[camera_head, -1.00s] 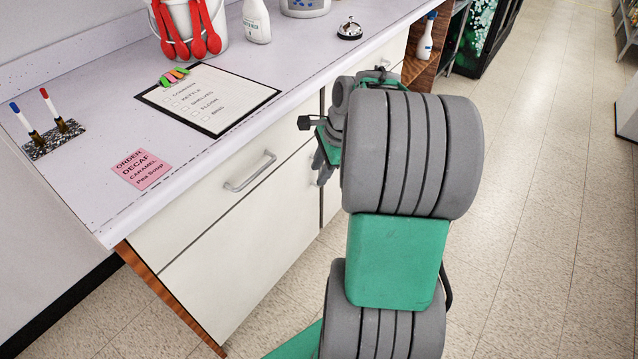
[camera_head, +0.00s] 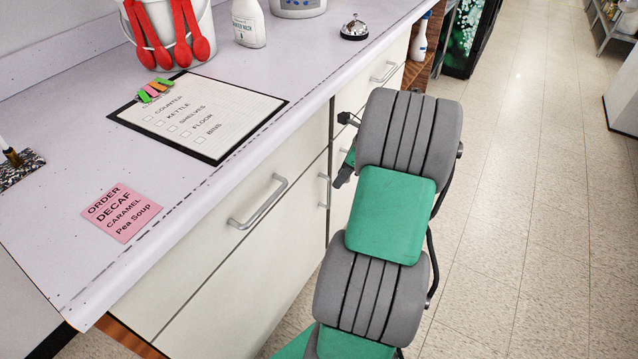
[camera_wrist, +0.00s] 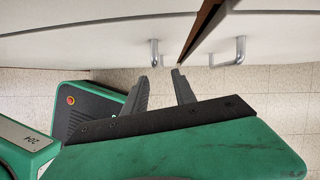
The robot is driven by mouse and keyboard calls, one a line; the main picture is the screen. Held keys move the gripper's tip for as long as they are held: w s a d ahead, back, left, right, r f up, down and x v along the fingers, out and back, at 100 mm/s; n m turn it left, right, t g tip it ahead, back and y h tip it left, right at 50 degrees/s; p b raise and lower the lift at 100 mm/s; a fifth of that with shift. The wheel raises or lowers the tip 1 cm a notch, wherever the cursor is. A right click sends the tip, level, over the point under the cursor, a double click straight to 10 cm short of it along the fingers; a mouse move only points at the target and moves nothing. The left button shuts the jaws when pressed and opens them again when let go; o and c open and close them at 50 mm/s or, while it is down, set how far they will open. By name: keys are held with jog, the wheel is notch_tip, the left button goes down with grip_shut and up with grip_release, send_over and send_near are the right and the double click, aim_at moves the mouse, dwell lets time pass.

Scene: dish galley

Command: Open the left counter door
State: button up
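The left counter door (camera_head: 245,285) is a white panel under a drawer. Its upright metal handle (camera_head: 324,190) is near its right edge. My gripper (camera_head: 347,170) is beside this handle in the head view, partly hidden by my arm. In the wrist view my gripper (camera_wrist: 160,76) is open, with two dark fingers apart and nothing seen between them. A handle (camera_wrist: 155,53), seemingly the left door's, is just beyond the fingertips, in line with the space between them. Whether the fingers touch it cannot be told.
A second door handle (camera_wrist: 232,52) is to the right, past a brown edge (camera_wrist: 203,30) between the fronts. The drawer handle (camera_head: 258,203) is above the left door. A clipboard (camera_head: 200,115) and pink note (camera_head: 121,213) lie on the counter. Tiled floor (camera_head: 530,200) is clear at right.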

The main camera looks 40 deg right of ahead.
jog(key=b, duration=0.3)
send_over(329, 205)
jog(key=f, duration=0.7)
jog(key=shift+w+d+f, duration=0.1)
jog(key=shift+w+d, duration=0.1)
jog(key=shift+w, duration=0.05)
grip_shut()
dwell(0.6)
